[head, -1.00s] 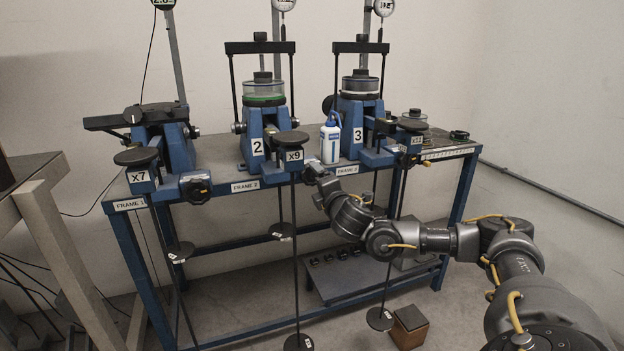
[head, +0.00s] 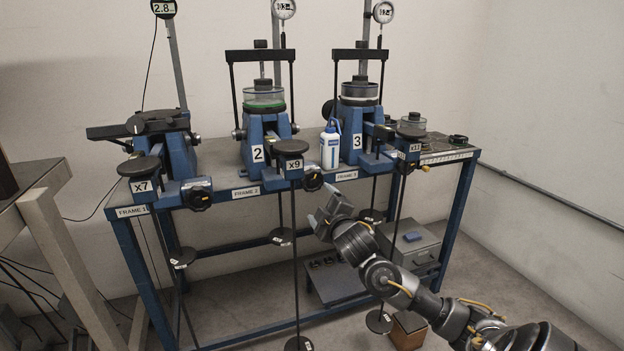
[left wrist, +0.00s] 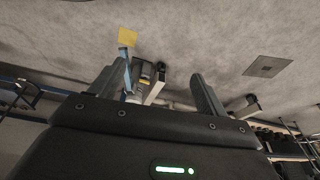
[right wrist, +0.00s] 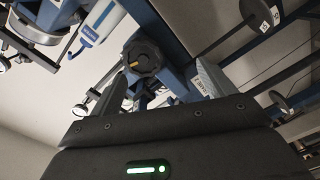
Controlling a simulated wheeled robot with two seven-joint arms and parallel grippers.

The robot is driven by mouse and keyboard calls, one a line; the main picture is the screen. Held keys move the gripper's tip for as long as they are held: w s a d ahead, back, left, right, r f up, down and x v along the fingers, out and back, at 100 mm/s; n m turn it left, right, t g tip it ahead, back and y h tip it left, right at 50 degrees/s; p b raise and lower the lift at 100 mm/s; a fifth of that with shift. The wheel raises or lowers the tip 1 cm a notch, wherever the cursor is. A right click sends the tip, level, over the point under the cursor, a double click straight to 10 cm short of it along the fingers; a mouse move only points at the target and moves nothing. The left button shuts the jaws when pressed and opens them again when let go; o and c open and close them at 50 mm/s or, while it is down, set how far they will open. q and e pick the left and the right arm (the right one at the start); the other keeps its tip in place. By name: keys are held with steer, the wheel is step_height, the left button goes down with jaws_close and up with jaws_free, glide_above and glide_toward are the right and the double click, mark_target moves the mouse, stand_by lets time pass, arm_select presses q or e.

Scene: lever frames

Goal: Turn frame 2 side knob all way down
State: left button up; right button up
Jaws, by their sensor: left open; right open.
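Frame 2 (head: 256,150) is the middle blue lever frame on the bench, marked with a 2. Its side knob (head: 312,180) is round and black and sits just right of the x9 block (head: 293,164). The knob also shows in the right wrist view (right wrist: 143,57), with a small yellow-orange mark on it. My right gripper (head: 328,208) is open and empty, below and slightly right of the knob and apart from it. In the right wrist view the knob appears beyond and between my open fingers (right wrist: 162,80). My left gripper (left wrist: 155,90) is open and empty, away from the bench.
A white and blue bottle (head: 330,148) stands on the bench between frame 2 and frame 3 (head: 358,140). A hanger rod (head: 295,250) hangs below the x9 block. Frame 1's knob (head: 197,194) is to the left. A grey box (head: 410,243) sits on the lower shelf.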

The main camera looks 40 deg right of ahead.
mark_target(314, 182)
steer(key=shift+m+t, duration=0.3)
steer(key=shift+m, duration=0.5)
steer(key=w+d, duration=0.1)
steer(key=w, duration=0.1)
steer(key=w+d+r+b, duration=0.1)
steer(key=w, duration=0.2)
steer(key=w+d+r, duration=0.1)
steer(key=w+d, duration=0.1)
steer(key=w, duration=0.1)
steer(key=shift+w+r+b, duration=0.15)
steer(key=shift+w+b, duration=0.1)
steer(key=shift+b, duration=0.1)
steer(key=shift+w, duration=0.2)
steer(key=shift+c, duration=0.5)
steer(key=c, duration=1.1)
arm_select(q)
steer(key=v, duration=0.3)
steer(key=shift+w+r, duration=0.1)
steer(key=shift+r, duration=0.05)
arm_select(e)
steer(key=shift+c, duration=0.2)
steer(key=shift+r, duration=0.1)
